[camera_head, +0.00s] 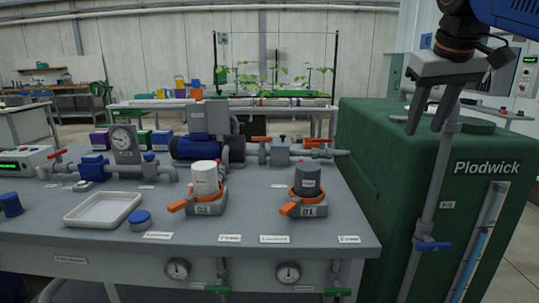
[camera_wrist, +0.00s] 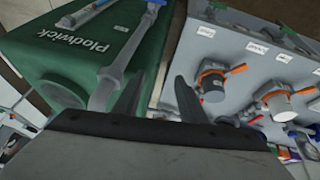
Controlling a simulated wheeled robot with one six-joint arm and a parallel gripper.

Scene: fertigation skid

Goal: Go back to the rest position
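My gripper (camera_head: 433,108) hangs at the upper right of the head view, in front of the green Plodwick tank (camera_head: 378,170). Its two fingers point down and stand apart, with nothing between them. In the wrist view my gripper (camera_wrist: 158,95) also shows its fingers spread and empty. The tank (camera_wrist: 80,45) is at the left there, and the skid table (camera_wrist: 262,65) is at the right. A grey vertical pipe (camera_head: 437,185) with a blue valve handle runs down the tank's front, close to the gripper in the picture.
On the table are a white-capped unit (camera_head: 206,178) marked 02, a grey-capped unit (camera_head: 307,180) marked 01, a white tray (camera_head: 102,209) and a blue cap (camera_head: 140,217). A gauge block (camera_head: 125,140) and a blue pump (camera_head: 195,147) stand behind. Some floor shows at the right.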

